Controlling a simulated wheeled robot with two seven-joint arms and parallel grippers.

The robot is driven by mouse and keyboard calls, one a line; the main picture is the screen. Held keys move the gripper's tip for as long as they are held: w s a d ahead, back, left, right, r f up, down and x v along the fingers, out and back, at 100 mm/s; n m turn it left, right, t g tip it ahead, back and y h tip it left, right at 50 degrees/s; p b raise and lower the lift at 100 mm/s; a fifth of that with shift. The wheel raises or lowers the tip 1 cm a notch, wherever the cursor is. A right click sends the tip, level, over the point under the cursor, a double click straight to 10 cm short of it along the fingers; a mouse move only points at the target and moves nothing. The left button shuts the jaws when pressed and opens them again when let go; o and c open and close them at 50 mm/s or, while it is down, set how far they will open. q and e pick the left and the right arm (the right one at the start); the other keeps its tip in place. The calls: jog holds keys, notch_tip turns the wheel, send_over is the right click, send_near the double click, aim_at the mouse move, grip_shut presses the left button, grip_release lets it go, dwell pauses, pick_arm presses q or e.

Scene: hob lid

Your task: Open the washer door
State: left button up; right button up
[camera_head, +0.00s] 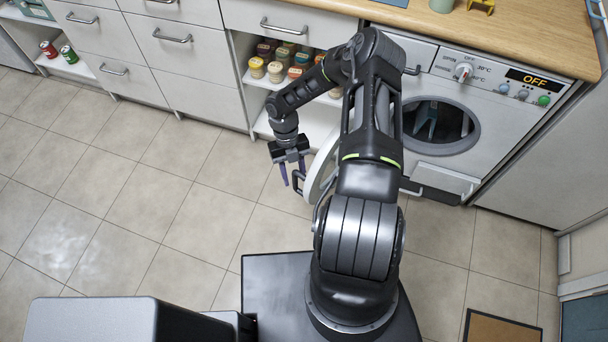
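The washer (502,122) is a white front-loader at the right, with a display reading OFF. Its door (322,165), a pale ring seen nearly edge-on, stands swung out to the left of the round opening (441,127). My arm hides part of the door and its hinge side. A dark handle (297,183) sits at the door's free edge. My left gripper (292,177) points down beside that edge, its two purple fingers apart. The fingertips are close to the handle; I cannot tell whether they touch it. My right gripper is out of view.
White drawers (183,45) line the back left. Open shelves with several jars (276,72) stand behind the door. A wooden worktop (500,35) runs above the washer. The tiled floor (150,190) at the left is clear. A mat (500,328) lies at lower right.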

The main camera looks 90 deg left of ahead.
pick_arm(q)
jog(key=v, duration=0.7)
jog(key=shift+r, duration=0.2)
dwell(0.4)
